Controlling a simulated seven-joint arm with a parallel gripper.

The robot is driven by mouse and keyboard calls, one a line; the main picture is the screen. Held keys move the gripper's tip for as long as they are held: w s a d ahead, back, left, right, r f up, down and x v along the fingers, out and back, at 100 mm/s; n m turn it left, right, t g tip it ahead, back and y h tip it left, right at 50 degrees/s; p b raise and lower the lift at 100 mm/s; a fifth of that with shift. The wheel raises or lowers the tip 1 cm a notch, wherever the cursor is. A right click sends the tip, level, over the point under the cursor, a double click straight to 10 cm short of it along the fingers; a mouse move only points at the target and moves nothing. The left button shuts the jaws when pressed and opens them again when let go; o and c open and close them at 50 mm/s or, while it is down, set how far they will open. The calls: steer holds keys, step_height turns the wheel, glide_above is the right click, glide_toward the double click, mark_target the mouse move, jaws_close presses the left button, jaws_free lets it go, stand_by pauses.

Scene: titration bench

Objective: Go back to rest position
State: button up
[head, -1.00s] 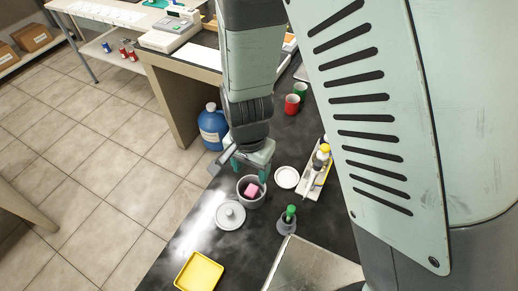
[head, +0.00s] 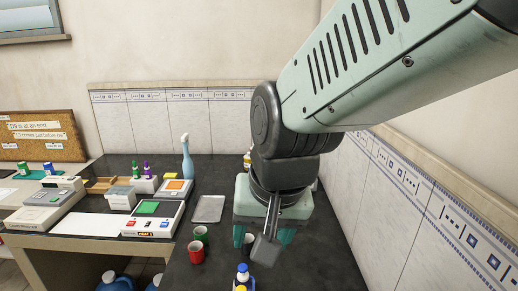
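My gripper (head: 263,238) hangs over the far part of the dark bench (head: 215,268), right of centre in the head view. Its two teal fingers stand apart, so it looks open. A grey bracket on my wrist hides part of the space between them. A small dark cup-like thing (head: 248,243) shows beside the left finger; I cannot tell its distance from it. I see nothing clearly held.
A red cup (head: 196,253) and a green cup (head: 201,234) stand left of my gripper. A blue-capped bottle (head: 243,275) is at the bottom edge. A tiled wall (head: 400,215) runs along the right.

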steer(key=s+d+r+t+h, duration=0.1)
steer(key=s+d+r+t, duration=0.1)
steer(key=s+d+r, duration=0.5)
steer(key=d, duration=0.3)
steer(key=shift+s+d+r+h, duration=0.15)
steer(key=shift+s+d+h, duration=0.2)
steer(key=shift+h, duration=0.05)
